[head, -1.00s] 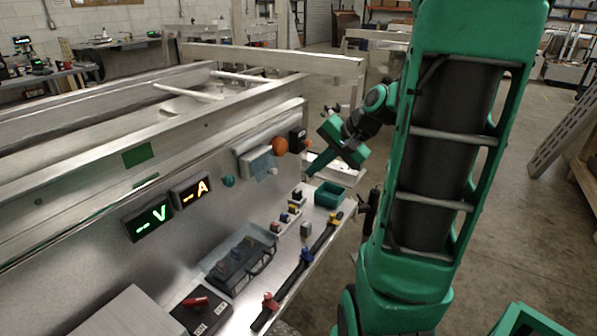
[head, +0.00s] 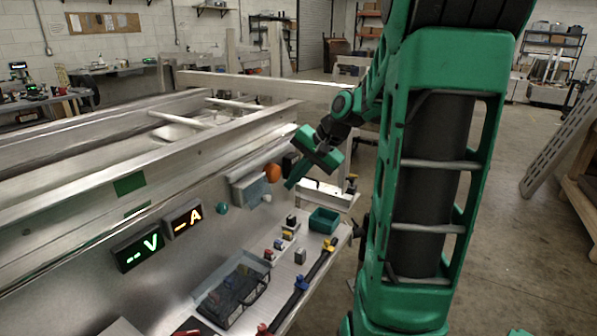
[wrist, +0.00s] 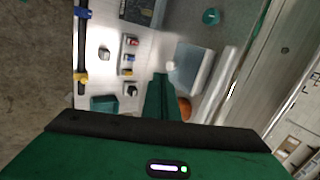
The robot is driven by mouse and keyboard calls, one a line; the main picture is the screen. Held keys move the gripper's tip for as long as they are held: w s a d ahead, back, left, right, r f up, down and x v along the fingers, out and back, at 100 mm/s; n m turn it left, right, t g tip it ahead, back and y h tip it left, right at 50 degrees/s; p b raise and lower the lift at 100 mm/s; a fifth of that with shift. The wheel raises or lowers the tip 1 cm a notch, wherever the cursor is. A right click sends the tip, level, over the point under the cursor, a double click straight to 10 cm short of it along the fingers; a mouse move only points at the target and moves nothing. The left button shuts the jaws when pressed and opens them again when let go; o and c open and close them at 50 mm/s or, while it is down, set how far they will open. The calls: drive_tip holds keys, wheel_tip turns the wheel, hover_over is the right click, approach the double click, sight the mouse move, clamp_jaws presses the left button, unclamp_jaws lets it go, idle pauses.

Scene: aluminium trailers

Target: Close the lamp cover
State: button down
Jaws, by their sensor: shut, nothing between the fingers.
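A grey box with a pale, bluish see-through panel (head: 254,191) is mounted on the metal trailer wall; I take this panel for the lamp cover. It also shows in the wrist view (wrist: 188,70), with a small white knob or bulb (wrist: 170,65) at its edge. How far the panel stands open I cannot tell. An orange ball-shaped part (head: 273,172) sits right of the box. My green gripper (head: 290,185) is shut and empty, just right of the box and apart from it in the picture. Its fingers (wrist: 160,77) point toward the box's side in the wrist view.
Lit V and A displays (head: 138,249) and a teal knob (head: 222,208) are on the wall, left of the box.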

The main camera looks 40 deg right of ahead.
sight(270, 197)
drive_tip(key=shift+w+a+f, duration=0.4)
drive_tip(key=shift+w+f, duration=0.35)
drive_tip(key=shift+w, duration=0.05)
drive_tip(key=shift+w+a+f, duration=0.35)
drive_tip(key=shift+w+f, duration=0.4)
drive_tip(key=shift+w, duration=0.1)
drive_tip(key=shift+w+a+f, duration=0.4)
drive_tip(key=shift+w+f, duration=0.35)
drive_tip(key=shift+w, duration=0.05)
